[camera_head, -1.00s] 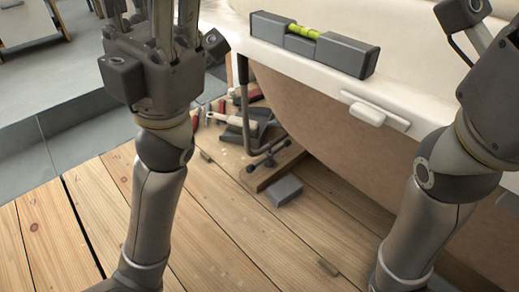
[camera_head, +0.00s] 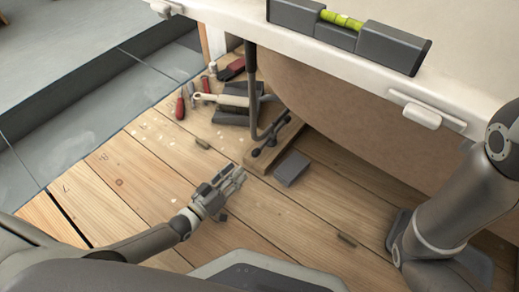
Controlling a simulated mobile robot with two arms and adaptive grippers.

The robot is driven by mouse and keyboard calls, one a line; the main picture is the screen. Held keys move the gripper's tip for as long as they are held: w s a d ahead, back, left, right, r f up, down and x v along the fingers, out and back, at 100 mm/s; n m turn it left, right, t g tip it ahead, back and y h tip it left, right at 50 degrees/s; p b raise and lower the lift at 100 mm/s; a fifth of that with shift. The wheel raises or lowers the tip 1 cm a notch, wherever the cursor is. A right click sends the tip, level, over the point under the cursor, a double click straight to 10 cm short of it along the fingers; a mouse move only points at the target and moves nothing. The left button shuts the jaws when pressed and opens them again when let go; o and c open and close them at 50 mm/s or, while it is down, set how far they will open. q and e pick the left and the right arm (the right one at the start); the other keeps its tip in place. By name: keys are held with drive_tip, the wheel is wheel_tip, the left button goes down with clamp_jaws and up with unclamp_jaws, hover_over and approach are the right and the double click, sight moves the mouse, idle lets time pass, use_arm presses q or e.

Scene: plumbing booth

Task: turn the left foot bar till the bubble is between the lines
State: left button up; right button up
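The grey spirit level (camera_head: 390,49) lies on the white tub rim, with a yellow-green vial (camera_head: 341,20) in its middle; the bubble and lines are too small to read. Below the rim a dark upright leg (camera_head: 251,92) comes down to a foot with a dark bar (camera_head: 270,137) on a wooden board. My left gripper (camera_head: 236,176) is low over the floor planks, just in front of the board and left of the grey block, apart from the bar. Its fingers are too small to tell open from shut. My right gripper is out of view; only its arm shows at the right.
A grey block (camera_head: 292,169) lies right of the board. Behind are a hammer (camera_head: 222,99), a red-handled tool (camera_head: 180,105) and other tools. The tub's brown side panel (camera_head: 350,130) closes off the right. Planks at front left are clear.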

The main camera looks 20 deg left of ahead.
sight(253, 156)
use_arm(q)
drive_tip(key=b+x, duration=0.5)
drive_tip(key=x, duration=0.4)
drive_tip(key=shift+f, duration=0.1)
drive_tip(key=shift+w+d+r+b, duration=0.15)
drive_tip(key=shift+w+b, duration=0.1)
drive_tip(key=shift+w, duration=0.15)
drive_tip(key=shift+w+d+r+b, duration=0.15)
drive_tip(key=shift+w+b, duration=0.1)
drive_tip(key=shift+w, duration=0.15)
drive_tip(key=shift+f, duration=0.1)
clamp_jaws()
